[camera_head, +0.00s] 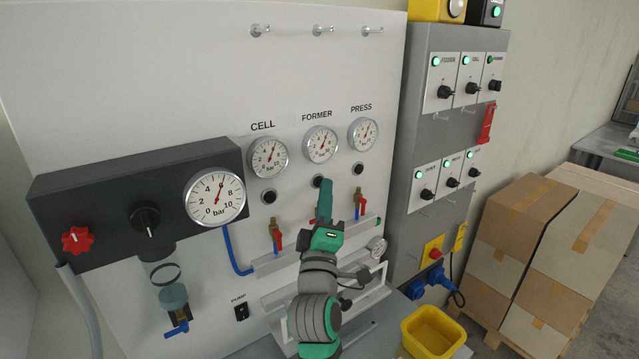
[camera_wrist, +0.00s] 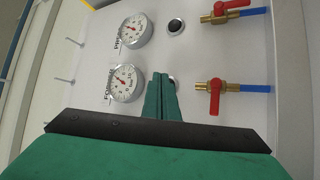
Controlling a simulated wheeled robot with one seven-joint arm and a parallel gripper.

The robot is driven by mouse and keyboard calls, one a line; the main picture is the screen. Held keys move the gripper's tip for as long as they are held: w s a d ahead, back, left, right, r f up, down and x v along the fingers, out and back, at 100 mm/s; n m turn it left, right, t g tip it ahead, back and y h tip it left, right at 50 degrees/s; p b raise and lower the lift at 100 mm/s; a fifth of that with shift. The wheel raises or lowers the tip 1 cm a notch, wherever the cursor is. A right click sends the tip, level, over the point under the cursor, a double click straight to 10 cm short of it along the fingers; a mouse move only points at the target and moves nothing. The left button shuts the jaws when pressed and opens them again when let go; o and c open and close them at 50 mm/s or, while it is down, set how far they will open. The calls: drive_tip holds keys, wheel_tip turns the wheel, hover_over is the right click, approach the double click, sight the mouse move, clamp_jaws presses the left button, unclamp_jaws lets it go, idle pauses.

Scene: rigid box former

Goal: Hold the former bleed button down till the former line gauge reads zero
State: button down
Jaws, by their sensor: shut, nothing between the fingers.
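The FORMER gauge (camera_head: 320,144) is the middle of three white dials on the panel. Its red needle points upward, off the zero mark; the exact reading is too small to tell. It also shows, turned sideways, in the wrist view (camera_wrist: 125,83). The black former bleed button (camera_head: 318,181) is just below that gauge, partly covered by my fingers; in the wrist view only a sliver shows behind the fingertips. My gripper (camera_head: 325,186) is shut and empty, its green fingertips together (camera_wrist: 161,78) at the button. I cannot tell whether they touch or press it.
CELL gauge (camera_head: 268,157) and PRESS gauge (camera_head: 363,134) flank the former gauge, each with a button below. Red-handled valves (camera_head: 277,238) (camera_head: 358,204) stand on either side of my gripper. A yellow bin (camera_head: 433,333) is low at right. A switch cabinet (camera_head: 437,130) stands right of the panel.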

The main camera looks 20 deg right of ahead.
drive_tip(key=shift+w+a, duration=0.15)
drive_tip(key=shift+w, duration=0.2)
idle(1.8)
drive_tip(key=shift+s, duration=0.15)
idle(2.1)
drive_tip(key=shift+s+d, duration=0.3)
drive_tip(key=shift+s, duration=0.35)
drive_tip(key=shift+s, duration=0.1)
drive_tip(key=s, duration=0.1)
drive_tip(key=s+d, duration=0.1)
drive_tip(key=s, duration=0.2)
drive_tip(key=shift+s+d, duration=0.25)
drive_tip(key=shift+d, duration=0.1)
idle(0.4)
